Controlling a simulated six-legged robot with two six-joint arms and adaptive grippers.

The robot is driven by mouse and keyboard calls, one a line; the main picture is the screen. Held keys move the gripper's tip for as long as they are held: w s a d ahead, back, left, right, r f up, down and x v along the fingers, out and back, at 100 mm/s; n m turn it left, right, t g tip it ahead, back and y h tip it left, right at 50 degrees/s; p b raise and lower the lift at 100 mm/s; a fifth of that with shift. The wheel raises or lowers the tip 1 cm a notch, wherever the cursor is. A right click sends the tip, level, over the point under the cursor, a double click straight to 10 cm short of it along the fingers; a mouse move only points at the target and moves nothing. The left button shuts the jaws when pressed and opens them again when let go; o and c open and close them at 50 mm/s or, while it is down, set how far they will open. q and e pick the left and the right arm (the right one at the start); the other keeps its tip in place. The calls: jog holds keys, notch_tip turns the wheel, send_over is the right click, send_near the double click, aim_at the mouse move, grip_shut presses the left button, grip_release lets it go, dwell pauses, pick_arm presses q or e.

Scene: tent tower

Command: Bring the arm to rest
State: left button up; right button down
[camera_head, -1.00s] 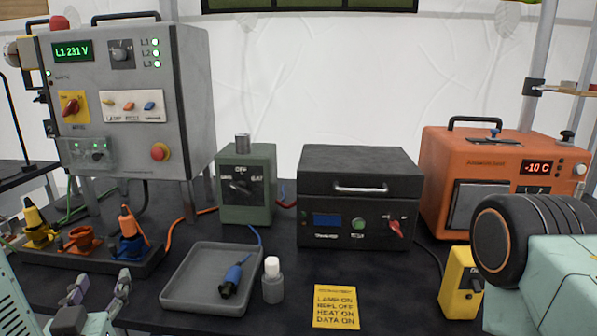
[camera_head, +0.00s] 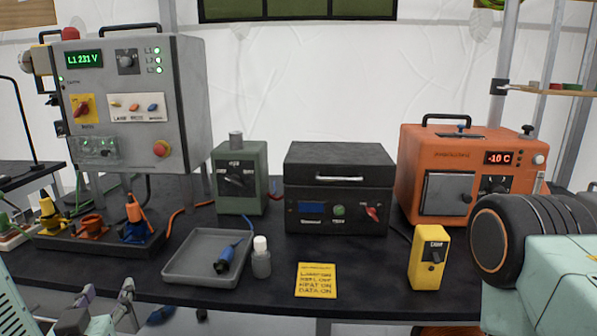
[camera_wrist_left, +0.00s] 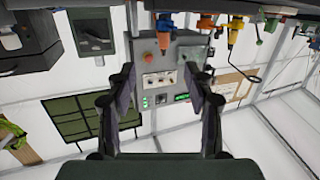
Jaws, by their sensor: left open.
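My left gripper (camera_head: 107,291) shows at the lower left of the head view, in front of the table's front edge. Its two fingers are spread with nothing between them. The left wrist view shows the same open gripper (camera_wrist_left: 159,75), with the scene upside down and the grey control panel (camera_wrist_left: 178,52) beyond the fingers. The panel (camera_head: 185,110) stands at the back left in the head view. My right arm comes in at the right edge of the head view; its gripper is out of sight.
The dark table (camera_head: 180,284) carries a grey tray (camera_head: 180,275) with a blue connector (camera_head: 225,258), a small bottle (camera_head: 261,262), a yellow note (camera_head: 316,280), a green box (camera_head: 240,180), a black box (camera_head: 340,180), an orange unit (camera_head: 470,150) and a yellow switch box (camera_head: 428,260).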

pick_arm(q)
jog(key=s+d+f+m+g+h, duration=0.1)
jog(key=s+d+f+g+h, duration=0.2)
jog(key=f, duration=0.5)
jog(key=s+d+f+g+h, duration=0.1)
jog(key=s+d+f+g, duration=0.25)
jog(key=f, duration=0.45)
jog(key=s+d+f+m+g, duration=0.1)
jog(key=s+f+g, duration=0.4)
jog(key=s, duration=0.5)
jog(key=s+d+f+m+g, duration=0.1)
jog(key=s+f+g, duration=0.4)
jog(key=s+f, duration=0.3)
jog(key=s, duration=0.3)
jog(key=shift+s+d+f+h, duration=0.25)
jog(key=shift+s+h, duration=0.05)
jog(key=shift+h, duration=0.1)
jog(key=shift+s+d+r, duration=0.1)
